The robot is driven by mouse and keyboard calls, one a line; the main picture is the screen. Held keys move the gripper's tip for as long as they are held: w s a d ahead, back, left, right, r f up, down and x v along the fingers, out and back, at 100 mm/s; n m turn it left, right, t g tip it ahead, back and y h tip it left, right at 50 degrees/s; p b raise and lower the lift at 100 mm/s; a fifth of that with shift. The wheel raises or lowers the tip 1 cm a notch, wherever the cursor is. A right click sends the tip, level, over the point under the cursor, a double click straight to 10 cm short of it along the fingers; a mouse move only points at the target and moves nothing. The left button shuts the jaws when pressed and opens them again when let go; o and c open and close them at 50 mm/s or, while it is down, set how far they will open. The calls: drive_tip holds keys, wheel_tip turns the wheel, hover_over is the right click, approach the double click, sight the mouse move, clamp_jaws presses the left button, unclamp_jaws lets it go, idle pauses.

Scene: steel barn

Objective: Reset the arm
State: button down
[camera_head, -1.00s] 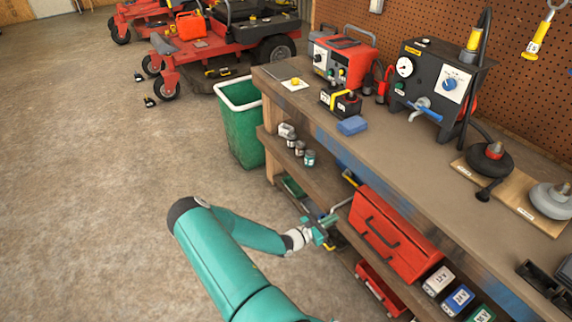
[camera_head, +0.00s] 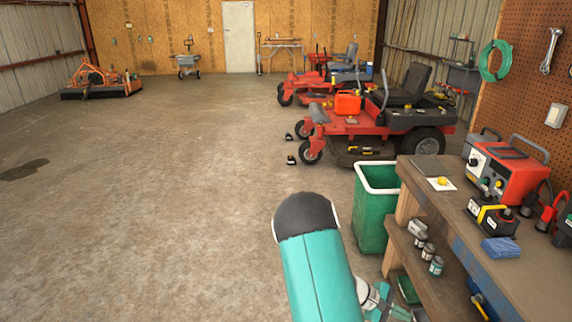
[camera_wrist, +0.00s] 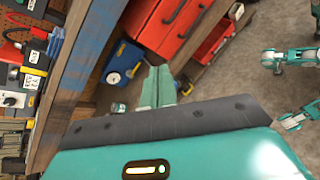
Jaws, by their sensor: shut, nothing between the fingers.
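My teal arm rises from the bottom of the head view, bent at a dark elbow. Its forearm is mostly hidden behind the upper link. My gripper (camera_head: 388,312) shows only in part at the bottom edge of the head view, beside the lower part of the workbench (camera_head: 450,205). In the wrist view my gripper (camera_wrist: 158,85) has its teal fingers together with nothing between them. They point toward the bench's lower shelf area, near a blue item with a round dial (camera_wrist: 120,65) and a red toolbox (camera_wrist: 165,22).
Small jars (camera_head: 428,252) stand on the middle shelf. Red mowers (camera_head: 385,120) stand behind.

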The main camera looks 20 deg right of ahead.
drive_tip(key=w+a+r+m+t+y, duration=0.3)
drive_tip(key=w+a+r, duration=0.2)
drive_tip(key=a+r, duration=0.55)
drive_tip(key=s+a+r+t+y, duration=0.3)
drive_tip(key=a+r+t, duration=0.2)
drive_tip(key=a+r, duration=0.5)
drive_tip(key=s+a+r+t+y, duration=0.4)
drive_tip(key=a+r, duration=0.6)
drive_tip(key=a, duration=0.7)
drive_tip(key=shift+a+r+m+t, duration=0.3)
drive_tip(key=shift+a+r+t, duration=0.1)
drive_tip(key=shift+t, duration=0.3)
drive_tip(key=shift+s, duration=0.1)
